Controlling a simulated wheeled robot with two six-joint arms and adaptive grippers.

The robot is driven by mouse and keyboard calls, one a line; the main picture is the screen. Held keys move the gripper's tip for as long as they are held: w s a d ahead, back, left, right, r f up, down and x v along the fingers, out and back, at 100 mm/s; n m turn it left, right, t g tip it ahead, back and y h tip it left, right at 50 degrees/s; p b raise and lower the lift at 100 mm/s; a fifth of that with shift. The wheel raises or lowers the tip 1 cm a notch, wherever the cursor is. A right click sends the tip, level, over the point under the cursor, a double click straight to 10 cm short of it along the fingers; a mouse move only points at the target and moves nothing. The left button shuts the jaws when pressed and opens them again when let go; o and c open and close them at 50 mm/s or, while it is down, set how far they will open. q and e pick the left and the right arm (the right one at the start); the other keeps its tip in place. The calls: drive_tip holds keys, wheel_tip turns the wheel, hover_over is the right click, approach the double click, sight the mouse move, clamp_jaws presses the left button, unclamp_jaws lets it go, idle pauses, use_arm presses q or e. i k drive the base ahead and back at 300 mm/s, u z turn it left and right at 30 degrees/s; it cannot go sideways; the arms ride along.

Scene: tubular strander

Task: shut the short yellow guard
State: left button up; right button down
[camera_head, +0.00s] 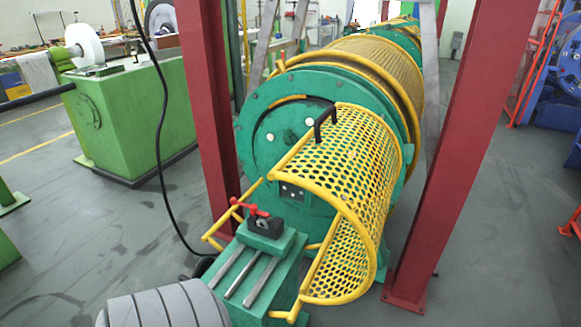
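The short yellow guard (345,175) is a curved perforated shell with a yellow tube frame, in front of the green round end plate (262,140) of the strander. It stands raised on the right side of the green bed (255,290), its hollow side facing left and toward me. The end plate and bed beside it lie uncovered. A black handle (326,121) is on its upper edge. A yellow tube frame (225,222) sticks out low on the left of the bed. Neither of my grippers is in view.
Red posts stand left (208,100) and right (455,150) of the machine. A small red-handled clamp (262,222) sits on the bed. A black cable (158,130) hangs at left. A grey ribbed round shape fills the bottom left.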

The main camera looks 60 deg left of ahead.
sight(276, 173)
drive_tip(key=u, duration=1.5)
drive_tip(key=i, duration=1)
